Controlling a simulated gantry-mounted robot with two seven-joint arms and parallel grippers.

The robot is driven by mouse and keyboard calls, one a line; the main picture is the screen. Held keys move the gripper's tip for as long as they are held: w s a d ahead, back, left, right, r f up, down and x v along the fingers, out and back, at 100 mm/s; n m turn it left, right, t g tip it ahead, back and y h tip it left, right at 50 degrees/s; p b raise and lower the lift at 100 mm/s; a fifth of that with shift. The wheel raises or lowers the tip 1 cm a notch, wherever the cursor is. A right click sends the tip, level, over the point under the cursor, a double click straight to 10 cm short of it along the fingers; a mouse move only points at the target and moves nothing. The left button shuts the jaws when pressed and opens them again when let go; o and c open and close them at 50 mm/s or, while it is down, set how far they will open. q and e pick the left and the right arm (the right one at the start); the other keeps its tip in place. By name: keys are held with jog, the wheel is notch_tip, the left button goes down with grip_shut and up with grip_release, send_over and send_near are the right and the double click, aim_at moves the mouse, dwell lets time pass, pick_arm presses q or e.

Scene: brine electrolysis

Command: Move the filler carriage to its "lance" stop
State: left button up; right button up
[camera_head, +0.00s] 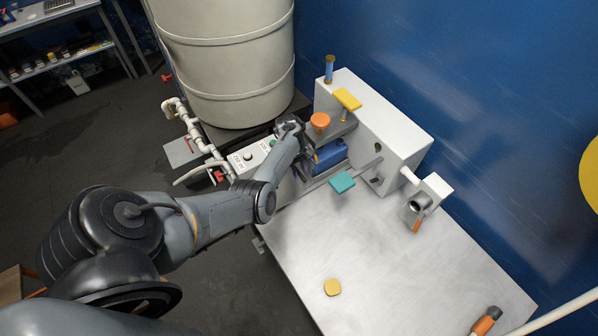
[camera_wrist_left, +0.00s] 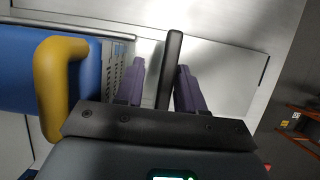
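A blue block (camera_head: 328,153) sits in the white machine at the back of the bench, by my left gripper (camera_head: 308,160). It may be the filler carriage; I see no readable "lance" mark. In the left wrist view the blue body (camera_wrist_left: 30,75) fills the left side, with a thick yellow handle (camera_wrist_left: 50,85) on it. My left gripper (camera_wrist_left: 160,72) has its two purple-grey fingers apart, with an upright black bar (camera_wrist_left: 171,70) between them. The bar is close to the right finger, with a gap to the left one. My right gripper is not in view.
An orange knob (camera_head: 320,121), a yellow paddle (camera_head: 347,99) and a teal paddle (camera_head: 342,183) stand out near the white housing (camera_head: 392,125). A large tank (camera_head: 225,60) stands behind my left forearm. The metal bench (camera_head: 390,260) is mostly clear, with a yellow pad (camera_head: 332,287).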

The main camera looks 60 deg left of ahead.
pick_arm(q)
jog(key=shift+s, duration=0.15)
jog(key=shift+a+r, duration=0.15)
jog(key=shift+r, duration=0.3)
jog(key=p+v, duration=0.1)
jog(key=v, duration=0.1)
jog(key=shift+a+r, duration=0.15)
jog(key=shift+r, duration=0.05)
jog(key=shift+s+a+f+b, duration=0.15)
jog(key=shift+a+b, duration=1.05)
jog(key=shift+a, duration=0.75)
jog(key=shift+s+a+b, duration=0.2)
jog(key=shift+a+b, duration=0.95)
jog(key=shift+a, duration=0.8)
jog(key=shift+s+a+f+b, duration=0.15)
jog(key=shift+a+b, duration=1.05)
jog(key=shift+a, duration=0.8)
jog(key=shift+r, duration=0.1)
